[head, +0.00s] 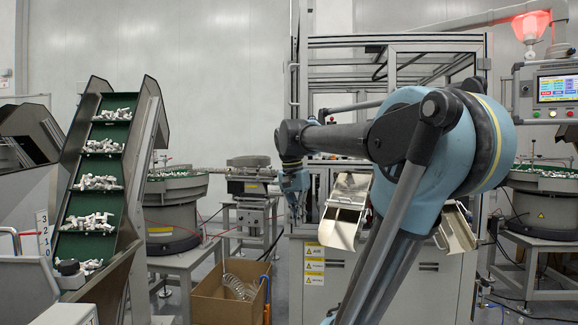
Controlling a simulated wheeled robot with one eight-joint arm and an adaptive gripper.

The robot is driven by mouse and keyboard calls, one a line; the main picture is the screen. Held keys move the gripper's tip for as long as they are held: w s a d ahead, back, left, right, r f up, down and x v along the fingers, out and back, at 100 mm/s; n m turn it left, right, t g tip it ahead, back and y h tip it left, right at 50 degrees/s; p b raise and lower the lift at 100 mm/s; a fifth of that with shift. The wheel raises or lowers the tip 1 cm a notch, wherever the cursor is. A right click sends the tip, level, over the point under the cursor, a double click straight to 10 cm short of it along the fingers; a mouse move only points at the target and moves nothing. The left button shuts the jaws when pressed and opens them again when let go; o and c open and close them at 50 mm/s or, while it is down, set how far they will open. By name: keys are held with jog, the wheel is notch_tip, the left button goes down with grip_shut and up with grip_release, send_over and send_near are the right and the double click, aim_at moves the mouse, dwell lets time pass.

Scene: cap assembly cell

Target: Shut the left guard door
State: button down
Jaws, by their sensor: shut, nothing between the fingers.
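The machine cabinet has a grey aluminium frame with clear openings. A tall, narrow grey profile (303,70) stands at its left front, with a small dark fitting on its left side. It looks like the left guard door seen nearly edge-on, standing open, though I cannot be sure. Its lower part is hidden behind my arm. My gripper (293,207) hangs below my blue wrist at the cabinet's left front, fingers pointing down. It is shut and empty. I cannot tell whether it touches the door.
Metal chutes (344,212) stick out from the cabinet front. A cardboard box (218,306) stands on the floor at front left. A green conveyor (97,165) and a bowl feeder (172,215) stand left. A control panel (548,88) hangs right; a red lamp (530,24) glows above.

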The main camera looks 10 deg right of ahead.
jog(key=w+a+r+m+h, duration=0.1)
jog(key=w+a+r+m, duration=0.1)
jog(key=w+r+m, duration=0.4)
jog(key=w+a+r+m+g+h, duration=0.1)
jog(key=w+a+r+m, duration=0.15)
jog(key=w+r, duration=0.7)
jog(key=w+a+r+m+h, duration=0.1)
jog(key=w+a+r+m, duration=0.3)
jog(key=r, duration=0.6)
jog(key=d+f, duration=0.9)
jog(key=shift+f, duration=0.3)
jog(key=shift+s+d+n, duration=0.1)
jog(key=shift+s+n, duration=0.05)
jog(key=shift+n, duration=0.1)
